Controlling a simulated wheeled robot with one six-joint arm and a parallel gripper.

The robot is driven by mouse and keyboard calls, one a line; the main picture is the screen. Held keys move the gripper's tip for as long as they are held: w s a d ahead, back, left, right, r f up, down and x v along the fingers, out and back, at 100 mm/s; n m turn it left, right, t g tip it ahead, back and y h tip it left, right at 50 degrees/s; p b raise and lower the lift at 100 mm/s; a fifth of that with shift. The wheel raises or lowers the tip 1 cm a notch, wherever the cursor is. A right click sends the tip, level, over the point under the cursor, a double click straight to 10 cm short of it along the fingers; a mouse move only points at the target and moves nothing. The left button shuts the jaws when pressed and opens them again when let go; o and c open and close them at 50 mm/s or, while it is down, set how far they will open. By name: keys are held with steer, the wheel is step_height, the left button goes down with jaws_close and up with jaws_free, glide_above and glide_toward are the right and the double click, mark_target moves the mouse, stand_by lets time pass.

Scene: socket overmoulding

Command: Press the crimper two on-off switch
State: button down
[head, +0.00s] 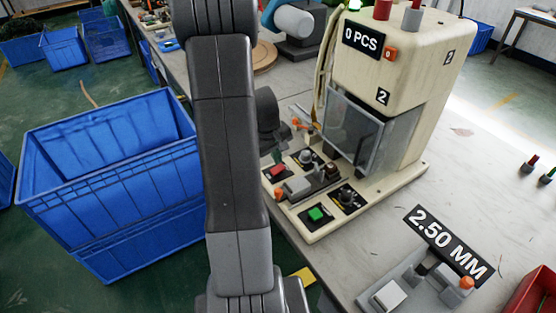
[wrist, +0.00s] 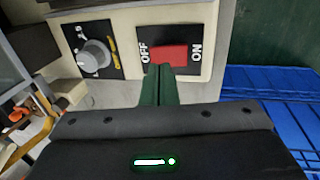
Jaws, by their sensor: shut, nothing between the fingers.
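The crimper marked 2 (head: 383,97) stands on the bench, with a display on top reading 0 PCS. Its red on-off switch (head: 278,171) is on the front control panel. In the wrist view the red switch (wrist: 171,53) sits on a black plate marked OFF on the left and ON on the right. My gripper (wrist: 160,68) is shut and empty, its dark green fingertips at the lower edge of the switch in that view. I cannot tell whether they touch it. My arm covers part of the head view.
A grey knob (wrist: 95,56) is beside the switch plate. A green button (head: 316,214) is on the same panel. A blue crate (head: 90,215) stands on the floor left of the bench. A gauge device (head: 388,296) with a 2.50 MM sign is at the front right.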

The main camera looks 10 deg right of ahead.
steer(key=shift+x, duration=0.9)
